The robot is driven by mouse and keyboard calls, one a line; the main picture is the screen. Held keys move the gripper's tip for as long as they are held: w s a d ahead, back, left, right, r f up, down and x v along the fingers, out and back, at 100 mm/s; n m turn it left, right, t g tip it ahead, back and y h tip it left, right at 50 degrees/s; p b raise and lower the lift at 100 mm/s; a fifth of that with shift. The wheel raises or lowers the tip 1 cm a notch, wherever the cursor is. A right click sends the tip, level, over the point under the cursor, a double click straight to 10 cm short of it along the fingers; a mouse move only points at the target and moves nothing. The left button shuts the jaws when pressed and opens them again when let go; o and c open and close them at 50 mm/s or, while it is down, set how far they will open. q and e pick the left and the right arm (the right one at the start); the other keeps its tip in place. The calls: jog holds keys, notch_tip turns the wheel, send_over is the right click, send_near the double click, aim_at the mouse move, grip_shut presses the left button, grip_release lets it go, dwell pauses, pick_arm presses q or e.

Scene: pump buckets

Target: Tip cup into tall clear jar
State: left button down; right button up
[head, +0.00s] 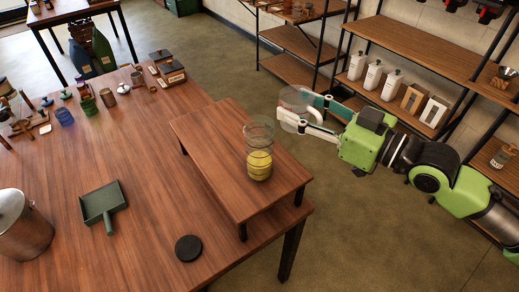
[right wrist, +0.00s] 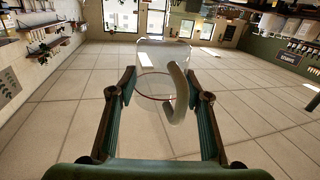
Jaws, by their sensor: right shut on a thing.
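The tall clear jar (head: 259,133) stands upright on a low wooden stand on the table, with yellow contents (head: 259,166) in its lower part. My right gripper (head: 306,111) is shut on a clear cup (head: 294,97) and holds it in the air to the right of the jar, apart from it. In the right wrist view the see-through cup (right wrist: 150,60) sits between the fingers (right wrist: 158,90), with its pale curved handle (right wrist: 178,95) toward the camera. I cannot tell whether the cup holds anything. My left gripper is not in view.
The wooden stand (head: 215,150) is otherwise clear. On the table (head: 150,235) are a green dustpan (head: 103,205), a black disc (head: 188,248) and a metal bucket (head: 22,225). Several small items crowd its far left end. A shelf (head: 425,60) with white bottles stands behind my right arm.

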jog(key=shift+d, duration=0.1)
dwell(0.4)
notch_tip(320, 180, up, 3)
jog(key=p, duration=0.2)
jog(key=shift+p, duration=0.35)
